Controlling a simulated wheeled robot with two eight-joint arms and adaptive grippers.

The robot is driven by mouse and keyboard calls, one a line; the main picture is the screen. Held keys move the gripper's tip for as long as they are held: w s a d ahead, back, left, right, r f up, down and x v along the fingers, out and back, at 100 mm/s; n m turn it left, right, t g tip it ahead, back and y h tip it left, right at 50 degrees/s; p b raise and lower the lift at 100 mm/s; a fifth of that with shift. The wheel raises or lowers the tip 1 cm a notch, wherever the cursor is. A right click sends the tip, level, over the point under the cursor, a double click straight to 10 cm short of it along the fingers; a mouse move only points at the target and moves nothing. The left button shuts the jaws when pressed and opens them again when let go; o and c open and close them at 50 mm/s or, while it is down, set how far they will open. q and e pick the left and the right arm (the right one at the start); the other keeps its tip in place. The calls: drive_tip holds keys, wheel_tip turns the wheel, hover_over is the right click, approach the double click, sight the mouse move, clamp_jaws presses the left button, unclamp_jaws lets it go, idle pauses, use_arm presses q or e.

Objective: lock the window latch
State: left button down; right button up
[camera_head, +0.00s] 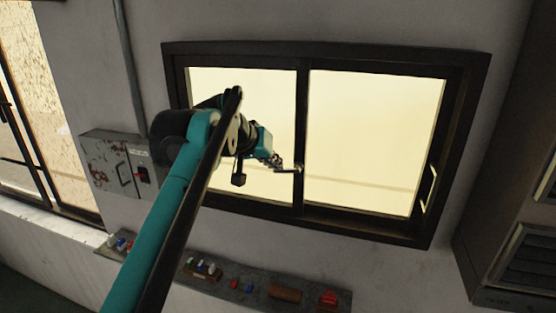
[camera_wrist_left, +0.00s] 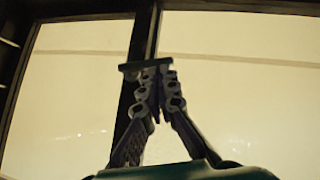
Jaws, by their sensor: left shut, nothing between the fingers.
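The window (camera_head: 330,60) has a dark frame and two bright panes, with an upright middle rail (camera_head: 302,110) between them. A small latch (camera_head: 298,170) sits low on this rail. In the left wrist view a short dark crossbar, apparently the latch (camera_wrist_left: 132,66), lies level across the rail just beyond the fingertips. My left gripper (camera_head: 282,167) is shut and empty, its tips at or very near the latch; I cannot tell if they touch. The left gripper also shows in its wrist view (camera_wrist_left: 150,85). The latch's far side is hidden. My right gripper is not in view.
A pale pull handle (camera_head: 428,188) is on the right window stile. A worn electrical box (camera_head: 108,165) hangs at the left. A shelf (camera_head: 220,288) with several small items runs below the window. A tall dark cabinet (camera_head: 500,180) stands at the right.

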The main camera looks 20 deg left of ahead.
use_arm(q)
drive_tip(key=f+n+h+b, duration=0.2)
drive_tip(key=h, duration=0.1)
drive_tip(key=f+n+t+h+b, duration=0.1)
drive_tip(key=n+h+b, duration=0.1)
drive_tip(key=h, duration=0.1)
drive_tip(key=f+n+t+h+b, duration=0.1)
drive_tip(key=f+n+h+b, duration=0.1)
drive_tip(key=h, duration=0.1)
drive_tip(key=shift+d+f+b, duration=0.35)
drive_tip(key=shift+r, duration=0.1)
